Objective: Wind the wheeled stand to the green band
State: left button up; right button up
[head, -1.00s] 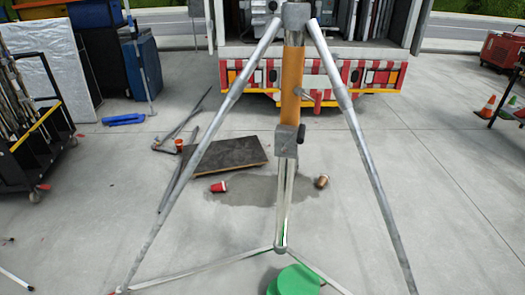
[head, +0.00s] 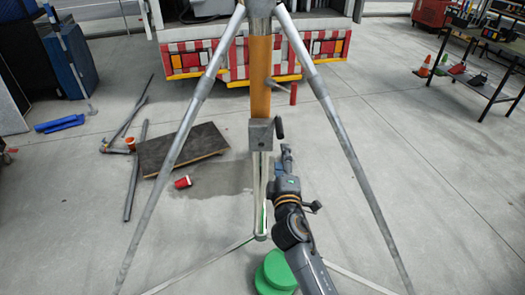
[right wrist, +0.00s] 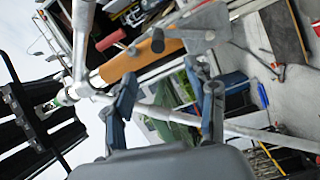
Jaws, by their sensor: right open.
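The stand is a grey tripod with splayed legs and an orange column section (head: 260,75). A grey crank box (head: 260,134) is on the column below the orange section, with a dark crank handle (head: 279,127) on its right side. A thin green strip (head: 263,215) shows low on the pale inner tube. My right gripper (head: 287,150) is just below and right of the crank handle, apart from it. In the right wrist view, the gripper (right wrist: 162,72) has its fingers spread with nothing between them; the orange section (right wrist: 140,62) and a dark knob (right wrist: 158,42) are beyond. My left gripper is out of view.
A green round object (head: 275,273) is at the stand's foot. A dark board (head: 182,148), a red cup (head: 183,182) and loose poles lie on the floor at left. A dark table (head: 490,65) stands at right. A red-and-white truck rear (head: 190,58) is behind.

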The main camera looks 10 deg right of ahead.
aim_at(279, 130)
jog(key=w+d+b, duration=0.1)
jog(key=w, duration=0.3)
jog(key=w+d+b, duration=0.1)
jog(key=w, duration=0.3)
jog(key=w+b, duration=0.1)
jog(key=w, duration=0.3)
jog(key=shift+w+d, duration=0.2)
jog(key=shift+d, duration=0.2)
jog(key=shift+w+d+b, duration=0.1)
jog(key=shift+w+b, duration=0.3)
jog(key=shift+w, duration=0.15)
